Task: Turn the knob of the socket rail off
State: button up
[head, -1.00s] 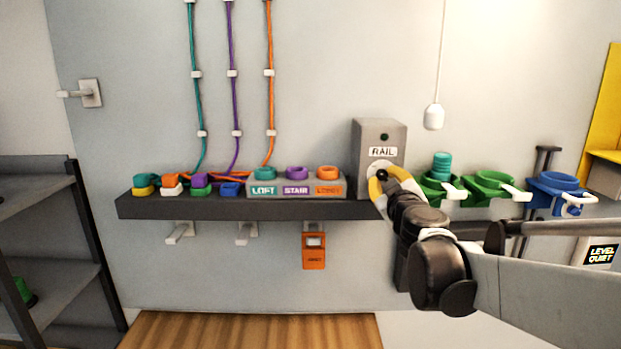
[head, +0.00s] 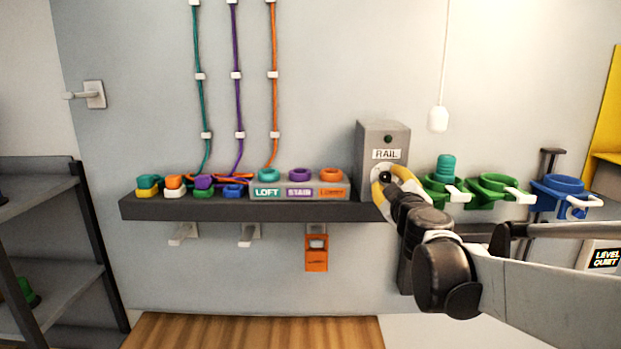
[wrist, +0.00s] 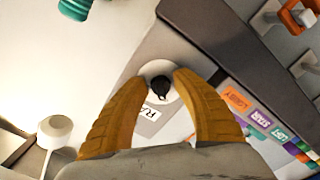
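The socket rail (head: 368,140) is a grey upright box labelled RAIL at the right end of the dark shelf, with a small dark green light above its label. Its black knob (wrist: 161,88) sits on a pale round dial, which is partly hidden by my fingers in the head view. My gripper (wrist: 160,78) has two yellow fingers, spread on either side of the knob. In the wrist view gaps show between the knob and both fingers. Whether a fingertip touches the dial, I cannot tell.
A panel (head: 299,192) with LOFT, STAIR and LOBBY labels stands left of the box. Green holders (head: 497,188) and a blue one (head: 557,190) are on the right. A white pull (head: 438,119) hangs above. An orange handset (head: 316,262) hangs below the shelf.

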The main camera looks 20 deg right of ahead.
jog(key=shift+o, duration=0.4)
jog(key=v, duration=1.2)
jog(key=s+a+f+m+g+h+b, duration=0.1)
jog(key=s+f+m+g+b, duration=0.25)
jog(key=f+b, duration=0.85)
jog(key=s+a+f+m+g+b, duration=0.1)
jog(key=s+f+m+g+b, duration=0.4)
jog(key=f, duration=1.3)
jog(key=s+a+f+n+g+y+b, duration=0.1)
jog(key=s+a+f+y+b, duration=0.2)
jog(key=f, duration=0.6)
jog(key=s+a+f+n+g+y+b, duration=0.1)
jog(key=s+a+f+y+b, duration=0.2)
jog(key=a+f+b, duration=0.4)
jog(key=s+a+f, duration=0.1)
jog(key=a+f, duration=0.2)
jog(key=shift+s+a+f, duration=0.2)
jog(key=shift+s+a, duration=0.1)
jog(key=shift+s, duration=0.05)
